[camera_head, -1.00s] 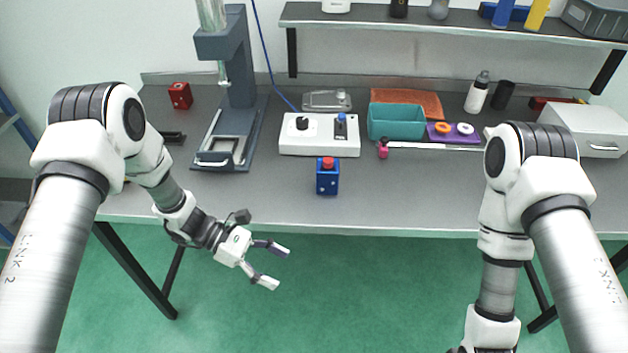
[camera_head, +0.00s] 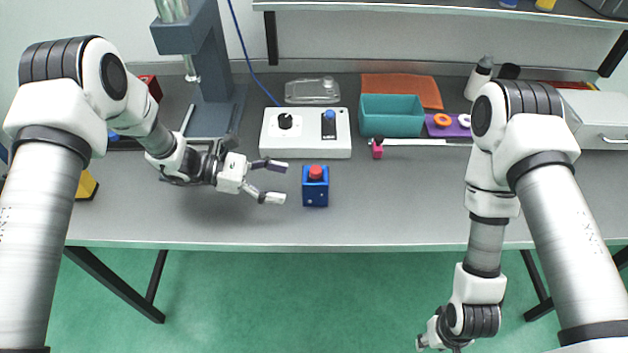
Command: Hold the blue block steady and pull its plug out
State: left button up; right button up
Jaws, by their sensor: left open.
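The blue block (camera_head: 315,192) stands upright on the grey table near its front edge. Its red plug (camera_head: 315,172) sits in the top of the block. My left gripper (camera_head: 277,181) is open and empty just left of the block, its fingers pointing right toward it, apart from it. My right arm hangs down in front of the table at the right. The right gripper (camera_head: 440,343) is at the bottom edge of the view, mostly cut off, so its fingers do not show clearly.
A white control box (camera_head: 306,146) with a black knob stands behind the block. A teal bin (camera_head: 391,116), a purple tray (camera_head: 451,132) with rings and a pink-ended rod (camera_head: 377,150) lie to the right. A grey press (camera_head: 208,85) stands behind my left arm. The table right of the block is clear.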

aim_at(310, 187)
pick_arm(q)
jog(key=x, duration=0.2)
jog(key=b+x, duration=0.1)
jog(key=x, duration=0.1)
jog(key=w+f+x, duration=0.1)
jog(key=x, duration=0.1)
jog(key=shift+s+d, duration=0.15)
jog(key=shift+d, duration=0.3)
jog(key=shift+s+d+r+b, duration=0.1)
jog(key=shift+s+d+b, duration=0.1)
jog(key=shift+d+b, duration=0.1)
pick_arm(e)
jog(key=shift+w+f, duration=0.25)
jog(key=shift+f, duration=0.75)
pick_arm(q)
jog(key=shift+w, duration=0.15)
